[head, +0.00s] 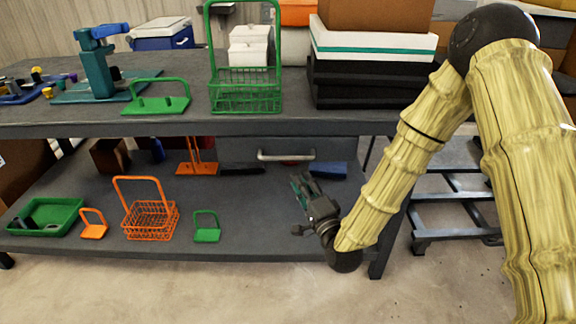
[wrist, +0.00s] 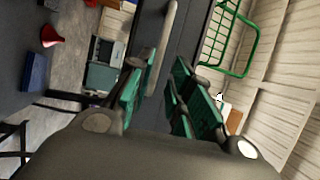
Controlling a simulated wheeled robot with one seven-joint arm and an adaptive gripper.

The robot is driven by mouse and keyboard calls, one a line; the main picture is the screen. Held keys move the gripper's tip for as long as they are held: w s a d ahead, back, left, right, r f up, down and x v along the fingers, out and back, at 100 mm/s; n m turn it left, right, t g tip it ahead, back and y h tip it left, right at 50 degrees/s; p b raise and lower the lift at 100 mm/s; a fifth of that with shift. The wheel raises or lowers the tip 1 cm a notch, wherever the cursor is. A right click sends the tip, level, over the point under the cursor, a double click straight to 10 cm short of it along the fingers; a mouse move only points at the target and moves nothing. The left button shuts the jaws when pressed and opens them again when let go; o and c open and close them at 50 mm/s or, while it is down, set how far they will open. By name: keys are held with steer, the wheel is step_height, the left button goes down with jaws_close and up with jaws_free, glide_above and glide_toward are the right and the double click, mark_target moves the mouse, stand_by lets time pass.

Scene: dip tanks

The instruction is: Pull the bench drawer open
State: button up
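The bench drawer (head: 240,147) hangs under the bench top, with a grey front and a pale horizontal bar handle (head: 286,156). The drawer looks shut, its front close to the bench edge. My gripper (head: 300,184) is below and in front of the handle, over the lower shelf, apart from it. In the wrist view my gripper (wrist: 164,80) has its green-padded fingers spread with nothing between them. The handle (wrist: 163,45) shows there as a pale bar beyond the fingertips, running up the picture, nearer the left finger.
The lower shelf (head: 265,205) holds an orange basket (head: 150,219), a green holder (head: 206,228) and a blue block (head: 328,169). A green wire basket (head: 245,88) stands on the bench top above the drawer. A step stool (head: 450,215) stands right of the bench. The floor in front is clear.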

mark_target(288, 158)
steer(key=x, duration=1)
steer(key=shift+w+a+r+b, duration=0.1)
steer(key=shift+w+a+b, duration=0.05)
steer(key=shift+w+b, duration=0.15)
jaws_close()
